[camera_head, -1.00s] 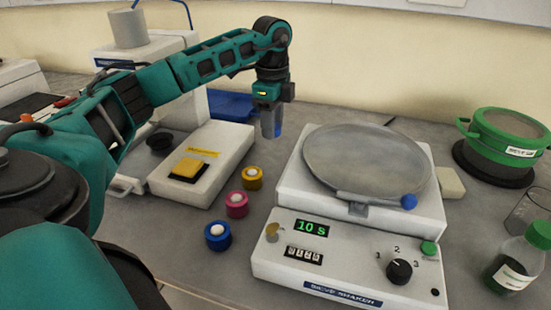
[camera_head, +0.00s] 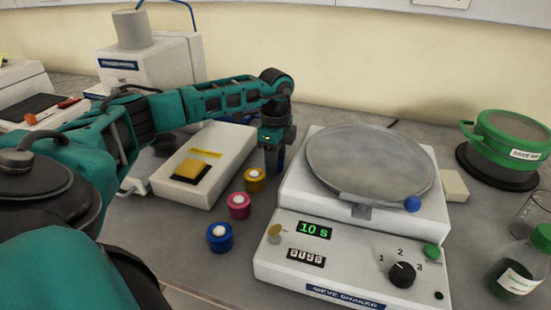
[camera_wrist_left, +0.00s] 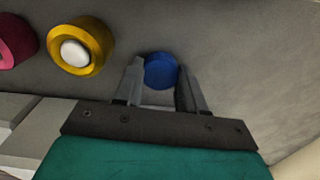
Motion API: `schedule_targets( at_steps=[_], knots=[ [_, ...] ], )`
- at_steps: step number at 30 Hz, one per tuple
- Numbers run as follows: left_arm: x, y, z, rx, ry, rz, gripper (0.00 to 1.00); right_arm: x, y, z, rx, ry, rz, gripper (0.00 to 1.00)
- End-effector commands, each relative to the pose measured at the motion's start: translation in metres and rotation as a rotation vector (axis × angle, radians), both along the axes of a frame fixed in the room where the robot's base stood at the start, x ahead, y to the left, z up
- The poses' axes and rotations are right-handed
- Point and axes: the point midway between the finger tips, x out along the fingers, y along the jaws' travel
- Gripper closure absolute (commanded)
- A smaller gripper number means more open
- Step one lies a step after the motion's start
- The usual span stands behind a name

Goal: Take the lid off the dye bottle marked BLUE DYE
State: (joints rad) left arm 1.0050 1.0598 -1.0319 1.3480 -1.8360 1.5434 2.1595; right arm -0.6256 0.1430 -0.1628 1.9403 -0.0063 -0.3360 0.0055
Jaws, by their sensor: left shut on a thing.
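My left gripper (camera_head: 273,165) points down just left of the sieve shaker, low over the bench. In the left wrist view, its fingers (camera_wrist_left: 159,66) are shut on a round, flat-topped blue thing (camera_wrist_left: 161,73), seemingly a lid. Whether it touches the bench is unclear. A blue pot (camera_head: 219,236) with a white round top stands nearest in a row, with a pink pot (camera_head: 239,205) and a yellow pot (camera_head: 254,180) behind it. The yellow pot also shows in the left wrist view (camera_wrist_left: 99,40). No BLUE DYE marking is readable. My right gripper is out of view.
The sieve shaker (camera_head: 345,262) with its round pan stands close right of the gripper. A white device with a yellow button (camera_head: 187,169) is to the left. A green sieve (camera_head: 507,140) and a green-capped bottle (camera_head: 522,268) are at far right. Bare bench lies around the pots.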

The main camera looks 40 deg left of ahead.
Motion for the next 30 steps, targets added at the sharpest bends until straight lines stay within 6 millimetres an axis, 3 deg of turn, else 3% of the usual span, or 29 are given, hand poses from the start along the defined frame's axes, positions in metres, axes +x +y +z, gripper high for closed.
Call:
schedule_targets(
  at_steps=[2,3,10,20,23,30],
  knots=[
    [0.000,0.000,-0.003,0.000,0.001,0.000,0.97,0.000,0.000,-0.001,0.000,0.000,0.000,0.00],
    [0.000,0.000,-0.003,0.000,0.000,0.000,0.57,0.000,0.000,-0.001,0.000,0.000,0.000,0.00],
    [0.000,0.000,-0.002,0.000,0.000,0.000,0.35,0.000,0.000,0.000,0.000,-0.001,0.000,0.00],
    [0.000,0.000,0.004,0.000,-0.001,0.000,0.35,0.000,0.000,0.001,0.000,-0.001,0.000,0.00],
    [0.001,0.001,0.016,0.000,-0.003,0.001,0.35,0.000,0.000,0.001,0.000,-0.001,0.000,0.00],
    [0.001,0.000,0.068,0.000,-0.005,0.001,0.35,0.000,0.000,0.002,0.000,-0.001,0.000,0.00]
  ],
)
